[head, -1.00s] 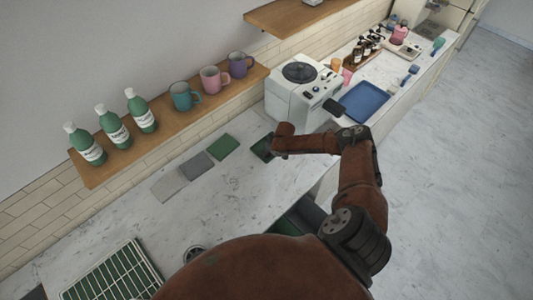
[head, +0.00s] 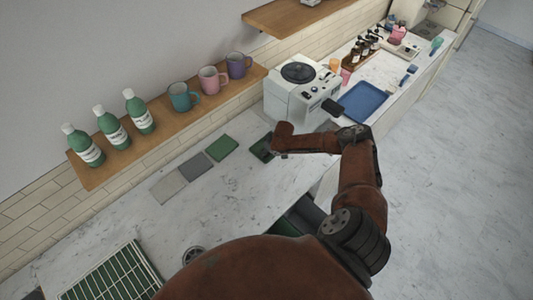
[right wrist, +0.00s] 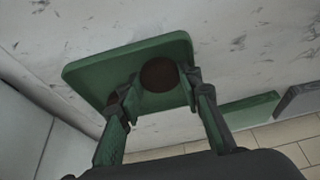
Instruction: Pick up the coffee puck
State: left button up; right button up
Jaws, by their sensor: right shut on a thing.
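The coffee puck (right wrist: 158,75) is a dark brown disc at the green mat (right wrist: 90,77) in the right wrist view. My right gripper (right wrist: 156,93) is shut on it, one finger on each side. A gap beside the puck makes the exact contact hard to see. A smaller brown patch shows beside the left finger; I cannot tell what it is. In the head view the mat (head: 257,150) lies on the counter in front of the white machine, and my right forearm hides the puck and the fingers. My left gripper is not in view.
A white coffee machine (head: 296,100) stands just behind the mat, with a blue tray (head: 363,101) to its right. Several flat squares, one green (head: 222,147), lie to the left. A shelf (head: 105,175) holds bottles and mugs. The front counter (head: 235,190) has free room.

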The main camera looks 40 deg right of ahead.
notch_tip(320, 180, up, 2)
jog(key=shift+r+b, duration=0.1)
jog(key=shift+b, duration=0.45)
jog(key=s+a+r+b, duration=0.2)
jog(key=s+a+r, duration=0.4)
jog(key=s+r, duration=0.4)
jog(key=shift+s+a+b, duration=0.3)
jog(key=shift+s+b, duration=0.1)
jog(key=shift+s, duration=0.8)
